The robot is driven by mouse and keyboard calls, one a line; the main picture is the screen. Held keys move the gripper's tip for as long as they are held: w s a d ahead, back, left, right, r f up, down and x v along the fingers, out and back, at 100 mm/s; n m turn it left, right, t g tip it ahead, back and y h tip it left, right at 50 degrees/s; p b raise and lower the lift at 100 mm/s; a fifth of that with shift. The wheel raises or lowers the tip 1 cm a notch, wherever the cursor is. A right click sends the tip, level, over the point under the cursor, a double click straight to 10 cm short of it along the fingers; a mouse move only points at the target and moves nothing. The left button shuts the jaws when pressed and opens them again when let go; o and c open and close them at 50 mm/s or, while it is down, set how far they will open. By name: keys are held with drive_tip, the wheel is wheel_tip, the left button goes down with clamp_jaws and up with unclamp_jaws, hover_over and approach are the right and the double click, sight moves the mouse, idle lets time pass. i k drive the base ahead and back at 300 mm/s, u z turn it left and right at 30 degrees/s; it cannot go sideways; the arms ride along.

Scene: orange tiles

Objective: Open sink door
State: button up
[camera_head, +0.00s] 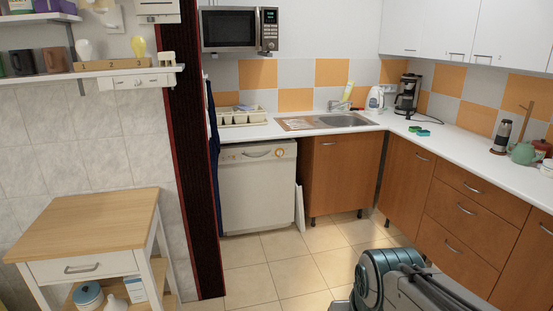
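The sink door (342,180) is a brown wooden cabinet front under the counter, below the metal sink (343,120). It looks closed, flush with the cabinet. Its small metal handle (329,143) is near the top edge. A teal and grey part of my own arm shows at the bottom right, well in front of the cabinets and apart from the door. My gripper's fingers cannot be made out in this view.
A white dishwasher (258,188) stands left of the sink door, with a thin white panel (299,207) leaning between them. Brown drawers (462,208) line the right. A dark red post (193,150) and wooden-topped cart (88,222) stand left. The tiled floor (290,265) before the door is clear.

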sight(346, 168)
drive_tip(key=i, duration=1.6)
drive_tip(key=z, duration=0.4)
drive_tip(key=i, duration=1.7)
drive_tip(key=z, duration=0.65)
drive_tip(key=i, duration=0.85)
drive_tip(key=z, duration=0.2)
